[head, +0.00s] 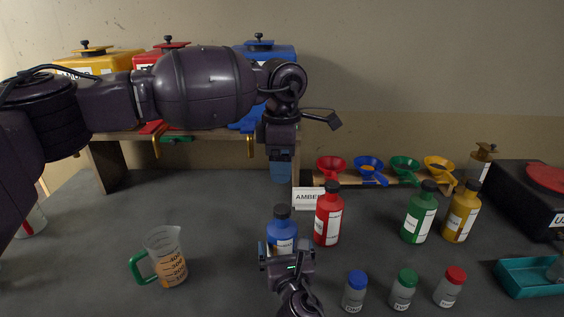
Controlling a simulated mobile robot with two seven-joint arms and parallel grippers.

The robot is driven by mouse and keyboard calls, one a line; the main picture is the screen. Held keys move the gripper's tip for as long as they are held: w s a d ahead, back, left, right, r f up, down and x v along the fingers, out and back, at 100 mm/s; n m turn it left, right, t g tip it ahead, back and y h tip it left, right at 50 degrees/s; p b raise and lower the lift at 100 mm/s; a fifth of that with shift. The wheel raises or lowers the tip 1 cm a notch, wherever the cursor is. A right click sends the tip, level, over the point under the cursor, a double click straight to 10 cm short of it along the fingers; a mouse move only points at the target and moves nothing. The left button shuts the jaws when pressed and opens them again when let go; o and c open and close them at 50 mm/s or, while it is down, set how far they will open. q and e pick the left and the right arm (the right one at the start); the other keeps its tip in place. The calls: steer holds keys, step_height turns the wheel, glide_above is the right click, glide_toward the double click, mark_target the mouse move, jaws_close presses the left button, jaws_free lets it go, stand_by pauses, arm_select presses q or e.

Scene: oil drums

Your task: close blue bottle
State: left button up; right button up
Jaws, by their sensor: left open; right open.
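The blue bottle (283,232) stands upright on the dark table. A black cap (282,211) sits on its neck; I cannot tell how tight it is. My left gripper (281,160) is open and points down above the bottle, apart from the cap. A dark blue piece shows at its lower end; I cannot tell whether it is part of the gripper. My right gripper (288,256) is open at the bottle's lower body, nearer the camera, and hides its base. I cannot tell whether its fingers touch the bottle.
A red bottle (328,218) stands close right of the blue one. Green (419,214) and yellow (461,213) bottles stand further right. Small jars (355,291) stand in front. A measuring jug (168,260) stands left. Drums (93,63) and funnels (368,166) are behind.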

steer(key=s+d, duration=0.1)
steer(key=s, duration=0.6)
steer(key=shift+s, duration=0.15)
steer(key=shift+d, duration=0.1)
